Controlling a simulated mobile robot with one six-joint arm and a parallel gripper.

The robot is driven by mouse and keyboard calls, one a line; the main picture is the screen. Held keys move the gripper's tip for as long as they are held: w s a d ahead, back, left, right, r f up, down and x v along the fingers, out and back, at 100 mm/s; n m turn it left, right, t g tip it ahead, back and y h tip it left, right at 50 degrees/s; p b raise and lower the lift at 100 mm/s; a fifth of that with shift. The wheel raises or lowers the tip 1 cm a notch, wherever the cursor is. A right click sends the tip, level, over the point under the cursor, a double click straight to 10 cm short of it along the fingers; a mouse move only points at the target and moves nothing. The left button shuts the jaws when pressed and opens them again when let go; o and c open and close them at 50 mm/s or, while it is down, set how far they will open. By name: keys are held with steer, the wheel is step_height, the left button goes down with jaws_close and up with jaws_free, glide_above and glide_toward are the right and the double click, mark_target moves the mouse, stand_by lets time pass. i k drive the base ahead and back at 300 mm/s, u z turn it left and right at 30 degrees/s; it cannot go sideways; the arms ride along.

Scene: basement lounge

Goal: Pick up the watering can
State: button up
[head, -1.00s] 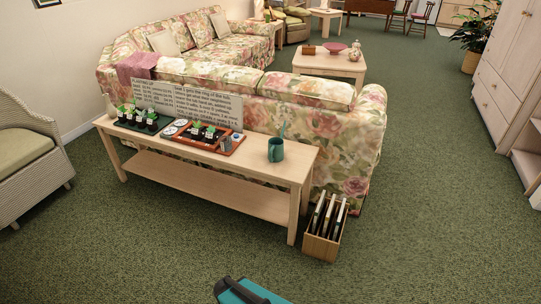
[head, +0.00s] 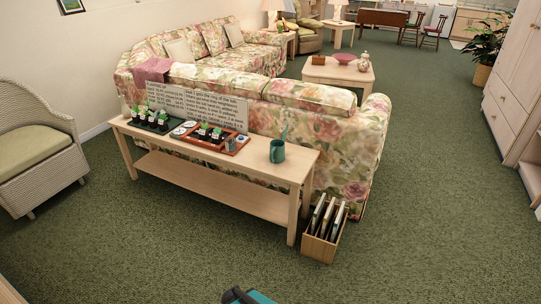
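A teal, cup-shaped vessel with a thin piece rising from its top, which looks like the watering can (head: 277,151), stands upright near the right end of a light wooden console table (head: 250,170). The details of its spout and handle are too small to tell. A teal and black part of my own arm shows at the bottom edge of the head view, well short of the table. My gripper's fingers do not show, and nothing is seen touching the can.
On the table are an orange tray (head: 237,151) with small potted plants, a dark plant tray (head: 150,123) and a printed sign (head: 195,108). A floral sofa (head: 340,140) stands behind. A wooden box of flat items (head: 322,240) sits by the right leg. Carpet in front is clear.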

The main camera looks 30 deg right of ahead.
mark_target(280, 144)
steer(key=z, duration=0.15)
steer(key=i, duration=0.95)
steer(key=u, duration=0.05)
